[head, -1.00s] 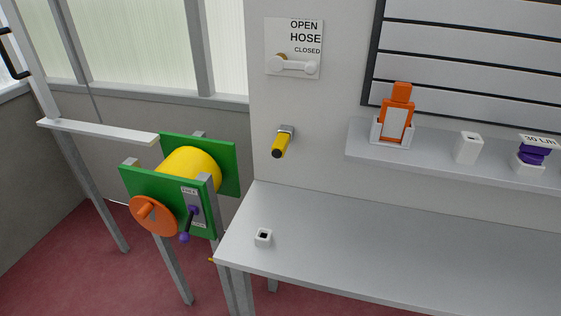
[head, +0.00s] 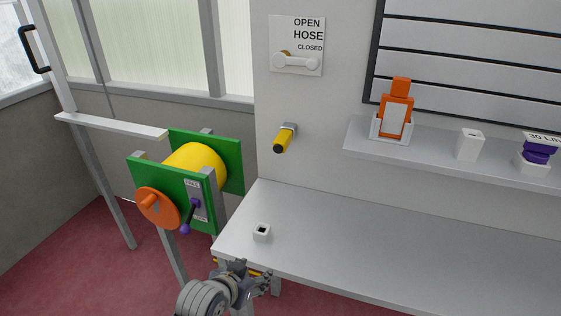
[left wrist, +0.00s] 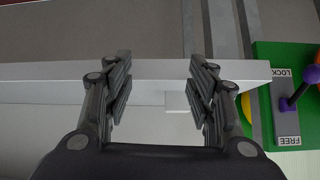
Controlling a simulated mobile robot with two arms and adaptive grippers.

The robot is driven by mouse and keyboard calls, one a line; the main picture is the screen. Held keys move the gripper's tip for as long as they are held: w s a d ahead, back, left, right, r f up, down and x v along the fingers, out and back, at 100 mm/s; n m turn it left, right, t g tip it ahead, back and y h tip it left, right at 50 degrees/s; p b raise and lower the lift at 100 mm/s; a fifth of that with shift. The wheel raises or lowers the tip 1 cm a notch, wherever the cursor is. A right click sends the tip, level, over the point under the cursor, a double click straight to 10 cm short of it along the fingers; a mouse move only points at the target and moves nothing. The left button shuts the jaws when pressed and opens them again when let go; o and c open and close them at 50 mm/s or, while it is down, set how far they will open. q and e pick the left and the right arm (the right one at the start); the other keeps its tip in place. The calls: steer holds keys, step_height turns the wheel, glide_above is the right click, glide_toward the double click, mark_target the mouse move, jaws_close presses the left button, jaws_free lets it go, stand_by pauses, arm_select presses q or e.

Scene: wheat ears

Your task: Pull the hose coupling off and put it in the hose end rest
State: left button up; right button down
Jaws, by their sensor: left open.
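A yellow coupling (head: 282,141) with a dark tip hangs from a grey fitting on the wall and points down towards the bench. The hose end rest appears to be the small white square socket (head: 261,233) near the bench's left end; its dark opening looks empty. A white block, probably this rest, shows partly between my fingers in the left wrist view (left wrist: 178,103). My left gripper (head: 258,277) is open and empty at the bench's front edge, below and apart from the coupling. Thin yellow pieces show partly hidden behind it. My right gripper is not in view.
The bench (head: 390,238) is otherwise clear. A green-sided reel (head: 148,177) with a yellow drum stands left of it. A valve lever (head: 297,62) lies horizontal on the wall plate. A shelf (head: 432,147) holds an orange bottle and white holders.

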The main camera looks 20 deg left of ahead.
mark_target(278, 144)
arm_select(q)
steer(key=w+r+t, duration=0.1)
steer(key=w+r, duration=0.2)
steer(key=w+r+t, duration=0.1)
steer(key=w+r, duration=0.3)
steer(key=w+r+t, duration=0.2)
steer(key=w+r, duration=0.1)
steer(key=w, duration=0.1)
steer(key=shift+w+a+r, duration=0.2)
steer(key=shift+w+a, duration=0.05)
steer(key=w+a+r+n+t, duration=0.1)
steer(key=w+r+t, duration=0.3)
steer(key=w+r, duration=0.55)
steer(key=w, duration=0.3)
steer(key=w+r+p, duration=0.1)
steer(key=w, duration=0.5)
steer(key=shift+w+r+p, duration=0.15)
steer(key=shift+r+p, duration=0.05)
steer(key=shift+p, duration=0.15)
jaws_close()
steer(key=shift+s+f+p, duration=0.1)
steer(key=shift+s+p, duration=0.15)
steer(key=shift+p, duration=0.1)
